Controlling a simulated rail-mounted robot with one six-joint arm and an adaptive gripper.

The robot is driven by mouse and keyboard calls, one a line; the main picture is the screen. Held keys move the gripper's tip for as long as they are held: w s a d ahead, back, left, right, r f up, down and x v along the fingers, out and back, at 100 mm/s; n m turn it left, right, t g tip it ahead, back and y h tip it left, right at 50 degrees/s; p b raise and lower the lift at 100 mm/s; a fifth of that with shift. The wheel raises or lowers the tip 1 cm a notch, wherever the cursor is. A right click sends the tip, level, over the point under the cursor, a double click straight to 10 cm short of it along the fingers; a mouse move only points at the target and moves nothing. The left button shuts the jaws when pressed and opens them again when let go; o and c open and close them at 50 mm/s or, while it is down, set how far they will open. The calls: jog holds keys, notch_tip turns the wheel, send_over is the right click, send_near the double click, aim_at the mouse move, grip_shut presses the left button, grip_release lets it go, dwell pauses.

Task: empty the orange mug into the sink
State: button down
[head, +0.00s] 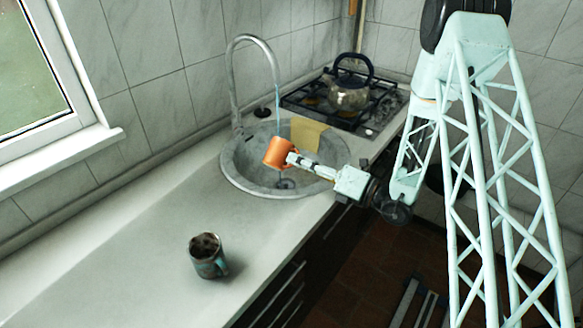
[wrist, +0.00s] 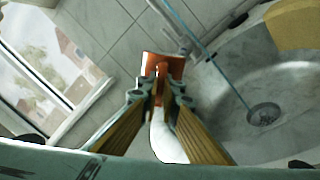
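The orange mug (head: 278,152) is in the air over the round grey sink (head: 232,175), slightly tilted in the head view. My gripper (head: 293,158) reaches in from the right and is shut on the mug, apparently at its handle side. In the wrist view the fingertips (wrist: 161,90) close together against the orange mug (wrist: 172,66). The mug's inside and contents cannot be made out. The sink's drain (wrist: 264,114) shows to the right of the mug in the wrist view.
A curved tap (head: 236,90) with a thin blue stream (head: 276,88) stands behind the mug. A yellow cloth (head: 308,132) hangs at the sink's back rim. A kettle (head: 349,94) sits on the hob.

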jog(key=shift+f+m, duration=0.1)
jog(key=shift+m, duration=0.2)
jog(key=shift+w+r+m+y+p, duration=0.1)
jog(key=shift+r+m+y+p, duration=0.45)
jog(key=shift+p, duration=0.55)
jog(key=shift+w+d+f+m+p, duration=0.1)
jog(key=shift+f+m+p, duration=0.35)
jog(key=shift+m, duration=0.6)
dwell(0.5)
jog(key=shift+w+d+f+m+t+h+p, duration=0.15)
jog(key=shift+w+d+f+m+p, duration=0.15)
jog(key=shift+m+p, duration=0.25)
jog(key=shift+w+d+f+m+t+h+p, duration=0.15)
jog(key=shift+w+m+p, duration=0.25)
jog(key=shift+p, duration=0.25)
jog(key=shift+a+f+m, duration=0.1)
jog(key=shift+f+m, duration=0.35)
dwell(0.4)
